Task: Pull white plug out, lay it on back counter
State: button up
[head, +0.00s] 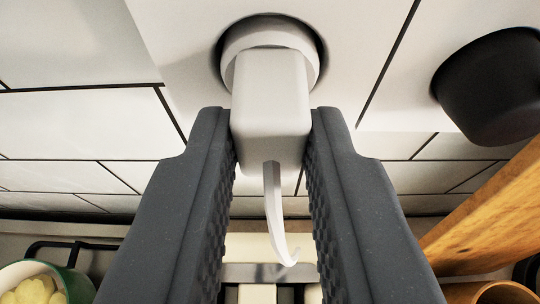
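The white plug (269,95) is a pale, rounded block in a round white socket (235,45) on the tiled wall, at the top middle of the head view. Its short, curved white cord (274,210) hangs down between the fingers. My gripper (271,112) has a dark grey finger on each side of the plug, and the tips meet its sides with no clear gap. The plug is seated in the socket. The contact faces between pads and plug are partly hidden.
A black round object (490,85) juts out at the upper right. A slanted wooden board (485,215) stands at the right, above a brown round rim (495,292). A green-rimmed bowl (40,285) with pale yellow pieces sits at the lower left, near a dark handle (75,246).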

grip_shut()
jog(key=shift+s, duration=0.25)
jog(key=shift+s+b, duration=1.15)
jog(key=shift+s, duration=1.65)
